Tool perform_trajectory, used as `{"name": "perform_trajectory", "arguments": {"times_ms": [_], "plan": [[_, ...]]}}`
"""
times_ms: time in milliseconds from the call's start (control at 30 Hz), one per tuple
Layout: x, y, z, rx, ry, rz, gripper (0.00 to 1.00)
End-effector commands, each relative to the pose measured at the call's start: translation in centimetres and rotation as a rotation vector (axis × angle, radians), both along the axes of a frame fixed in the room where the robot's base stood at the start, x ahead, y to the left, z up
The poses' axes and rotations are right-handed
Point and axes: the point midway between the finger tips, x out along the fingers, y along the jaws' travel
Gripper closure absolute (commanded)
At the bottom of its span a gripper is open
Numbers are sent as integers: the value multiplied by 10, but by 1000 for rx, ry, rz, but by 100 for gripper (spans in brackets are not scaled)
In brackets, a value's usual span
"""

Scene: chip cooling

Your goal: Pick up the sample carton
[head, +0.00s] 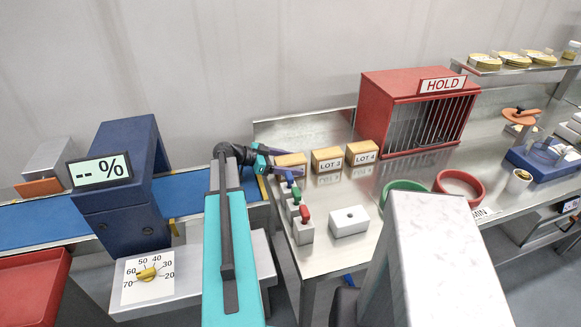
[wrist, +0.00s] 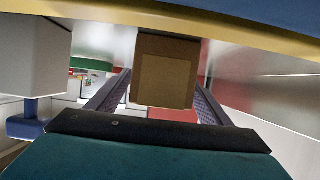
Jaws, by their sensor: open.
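Several tan cartons stand in a row on the steel bench. The leftmost carton (head: 291,159) is partly covered by my gripper (head: 287,162), and I cannot read a label on it. The other two are marked LOT 3 (head: 327,160) and LOT 4 (head: 361,153). My gripper is open and level, with its fingers reaching toward the leftmost carton. In the wrist view, a brown carton (wrist: 166,78) with a lighter panel shows between the two spread fingers (wrist: 160,100). Room shows beside it; I cannot tell how deep it sits between them.
A red HOLD cage (head: 420,110) stands right of the cartons. A blue conveyor (head: 60,222) with a blue housing (head: 122,180) lies left.

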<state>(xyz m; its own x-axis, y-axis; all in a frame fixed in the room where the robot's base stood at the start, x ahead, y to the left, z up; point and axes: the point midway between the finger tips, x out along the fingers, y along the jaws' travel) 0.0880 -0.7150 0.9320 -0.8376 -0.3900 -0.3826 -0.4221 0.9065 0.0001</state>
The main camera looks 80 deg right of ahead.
Motion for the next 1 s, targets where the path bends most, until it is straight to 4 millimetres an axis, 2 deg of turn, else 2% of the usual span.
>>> {"name": "perform_trajectory", "arguments": {"times_ms": [300, 367, 600, 1000], "plan": [[0, 0, 0, 0, 0, -1, 27], [0, 0, 0, 0, 0, -1, 36], [0, 0, 0, 0, 0, -1, 76], [-1, 0, 3, -2, 0, -2, 77]]}}
